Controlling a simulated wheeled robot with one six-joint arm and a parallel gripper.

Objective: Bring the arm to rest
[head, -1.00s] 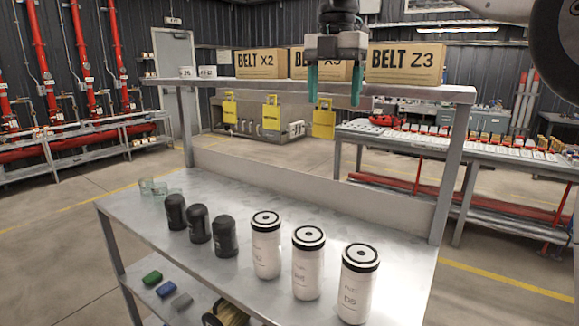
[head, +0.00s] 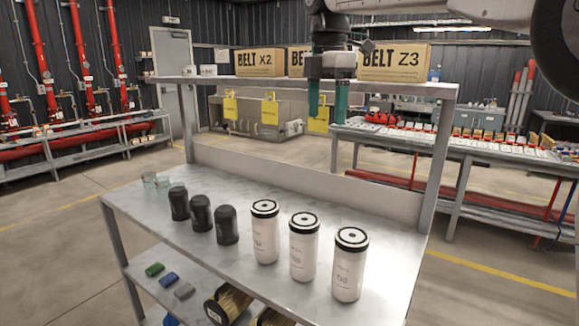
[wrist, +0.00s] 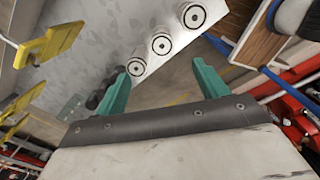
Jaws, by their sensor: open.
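My gripper (head: 327,102) hangs in front of the upper shelf, pointing down, with its two green fingers apart and nothing between them. In the head view it covers part of the middle belt box. In the wrist view my gripper (wrist: 162,82) also shows open and empty, with the white canisters beyond the fingers. My arm comes in from the upper right of the head view.
A metal workbench (head: 150,220) carries white canisters (head: 304,248), black cylinders (head: 200,213) and clear cups. Its upper shelf (head: 400,87) holds belt boxes (head: 393,62). Yellow tags (head: 270,112) hang behind. A parts table (head: 450,145) stands at right.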

